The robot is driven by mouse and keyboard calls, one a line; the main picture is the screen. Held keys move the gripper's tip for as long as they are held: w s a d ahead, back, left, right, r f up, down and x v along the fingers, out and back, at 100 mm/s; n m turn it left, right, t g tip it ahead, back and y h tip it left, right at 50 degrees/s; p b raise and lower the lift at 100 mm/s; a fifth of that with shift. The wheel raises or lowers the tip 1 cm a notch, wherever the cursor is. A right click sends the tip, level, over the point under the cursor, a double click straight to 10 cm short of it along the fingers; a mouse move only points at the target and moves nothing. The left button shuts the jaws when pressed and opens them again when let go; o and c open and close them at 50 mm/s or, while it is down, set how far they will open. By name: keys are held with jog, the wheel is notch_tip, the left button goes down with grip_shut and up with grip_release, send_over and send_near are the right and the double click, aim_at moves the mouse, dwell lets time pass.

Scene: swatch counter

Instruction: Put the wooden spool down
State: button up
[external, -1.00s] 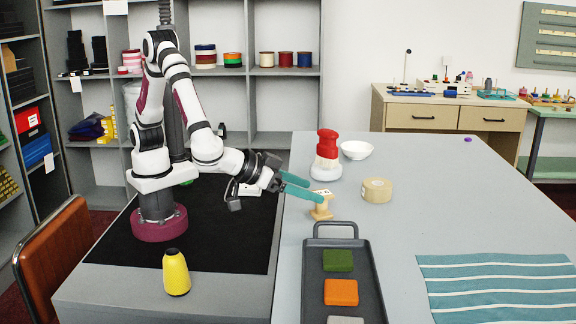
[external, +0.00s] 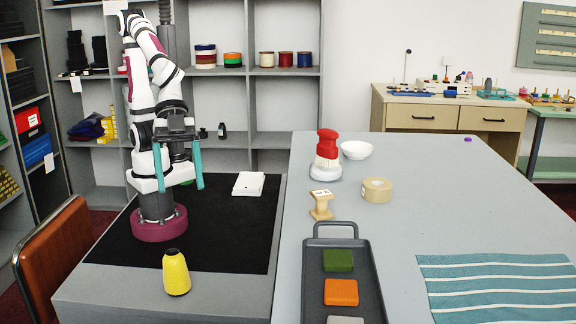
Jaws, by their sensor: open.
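A dark tray (external: 312,281) holds green, orange and grey blocks. A yellow cone (external: 176,272) and a white box (external: 249,184) stand left.

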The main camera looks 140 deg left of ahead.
jog(key=s+a+f+m+g+y, duration=0.1)
jog(key=s+a, duration=0.4)
jog(key=s, duration=0.5)
jog(key=s+a+f+m+g+y, duration=0.1)
jog(key=s+a+f+g+y, duration=0.3)
jog(key=s, duration=0.7)
jog(key=a+g, duration=0.2)
jog(key=shift+a+f+m+g, duration=0.15)
jog(key=shift+a+m+g, duration=0.1)
jog(key=shift+m+g, duration=0.05)
